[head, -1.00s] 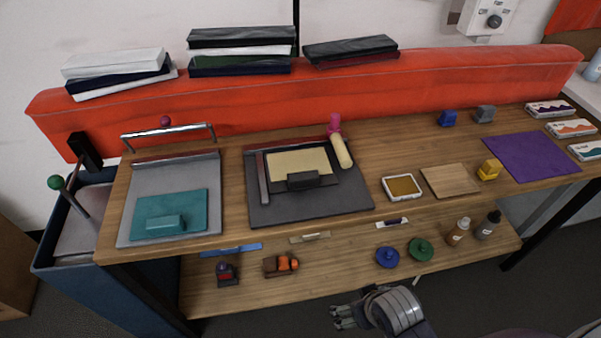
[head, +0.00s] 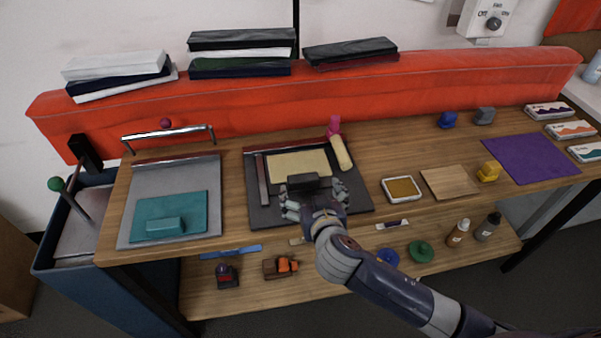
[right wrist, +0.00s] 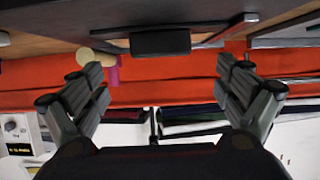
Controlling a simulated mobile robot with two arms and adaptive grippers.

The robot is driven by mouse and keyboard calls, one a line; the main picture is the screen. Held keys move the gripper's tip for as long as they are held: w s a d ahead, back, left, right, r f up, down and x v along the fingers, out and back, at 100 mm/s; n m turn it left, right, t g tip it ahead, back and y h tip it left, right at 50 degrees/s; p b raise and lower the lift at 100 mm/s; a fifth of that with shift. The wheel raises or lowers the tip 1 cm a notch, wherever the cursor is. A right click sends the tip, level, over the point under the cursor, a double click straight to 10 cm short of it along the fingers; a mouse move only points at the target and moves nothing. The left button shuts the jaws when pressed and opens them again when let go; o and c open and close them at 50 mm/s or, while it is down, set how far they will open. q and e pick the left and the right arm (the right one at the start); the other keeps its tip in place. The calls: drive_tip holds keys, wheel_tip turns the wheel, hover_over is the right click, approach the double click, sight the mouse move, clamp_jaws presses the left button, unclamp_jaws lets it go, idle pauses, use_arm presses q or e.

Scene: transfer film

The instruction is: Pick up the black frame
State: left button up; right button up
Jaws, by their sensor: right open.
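The black frame (head: 302,182) sits on a dark grey board (head: 262,214) at the middle of the table, around a cream sheet (head: 298,164). Its raised black block faces the front. In the right wrist view the black block (right wrist: 160,42) lies beyond the fingertips, centred between them. My right gripper (head: 314,207) is open and empty, close to the front of the block. Its spread fingers also show in the right wrist view (right wrist: 166,85). I cannot tell whether they touch anything. My left gripper is not in view.
A pink-handled cream roller (head: 341,152) lies at the frame's right. A teal plate with a handle (head: 165,224) rests on a grey board at the left. An ink pad (head: 402,188) and a wooden board (head: 450,181) are to the right. A lower shelf (head: 310,290) holds small items.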

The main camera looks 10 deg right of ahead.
sight(303, 176)
drive_tip(key=shift+x, duration=1.5)
drive_tip(key=shift+w+f+p, duration=0.1)
drive_tip(key=shift+w+p, duration=0.35)
drive_tip(key=shift+p+x, duration=0.55)
drive_tip(key=shift+x, duration=1.6)
drive_tip(key=shift+a+f, duration=0.1)
drive_tip(key=shift+s, duration=0.1)
drive_tip(key=c, duration=1.2)
drive_tip(key=shift+c, duration=0.5)
